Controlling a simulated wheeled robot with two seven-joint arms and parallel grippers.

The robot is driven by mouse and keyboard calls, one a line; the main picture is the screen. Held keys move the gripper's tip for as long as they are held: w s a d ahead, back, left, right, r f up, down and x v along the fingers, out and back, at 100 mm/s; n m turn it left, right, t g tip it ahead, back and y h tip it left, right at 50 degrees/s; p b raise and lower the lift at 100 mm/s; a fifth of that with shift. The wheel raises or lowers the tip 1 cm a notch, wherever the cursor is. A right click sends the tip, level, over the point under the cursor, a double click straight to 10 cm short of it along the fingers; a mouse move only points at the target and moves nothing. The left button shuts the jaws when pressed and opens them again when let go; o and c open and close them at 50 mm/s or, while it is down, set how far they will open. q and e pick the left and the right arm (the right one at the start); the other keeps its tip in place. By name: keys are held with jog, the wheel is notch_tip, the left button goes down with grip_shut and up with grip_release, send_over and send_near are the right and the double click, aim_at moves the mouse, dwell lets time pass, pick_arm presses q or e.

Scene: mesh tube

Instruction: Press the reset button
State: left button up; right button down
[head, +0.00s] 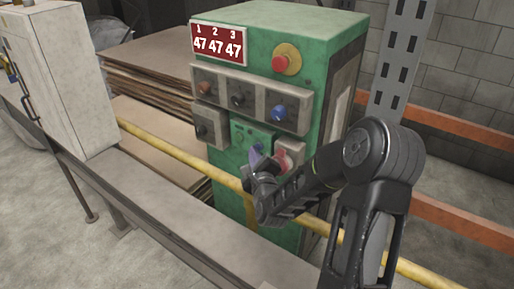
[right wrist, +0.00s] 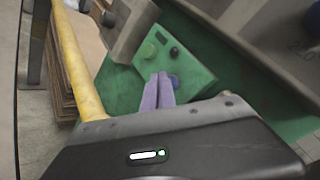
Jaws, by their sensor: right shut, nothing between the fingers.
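A green control cabinet (head: 300,20) stands in the middle of the head view. Its small green button panel (head: 245,130) is partly hidden by my right gripper. In the right wrist view this panel (right wrist: 200,78) carries a green button (right wrist: 148,50), a black button (right wrist: 175,52) and a blue button (right wrist: 174,80). No reset label is readable. My right gripper (head: 256,156) is shut and empty, with purple fingertips in front of the panel. In the right wrist view the fingertips (right wrist: 158,76) overlap the blue button's left side; I cannot tell if they touch it. My left gripper is out of view.
Above are a red stop button (head: 281,64), a knob panel with a blue knob (head: 279,113), and a red display (head: 218,44). A red-and-white switch (head: 287,157) is beside my gripper. A yellow rail (head: 165,147) crosses before the cabinet.

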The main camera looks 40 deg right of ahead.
jog(key=shift+d, duration=0.15)
jog(key=shift+d+r+b, duration=0.1)
jog(key=shift+d+b, duration=0.15)
jog(key=shift+b, duration=0.1)
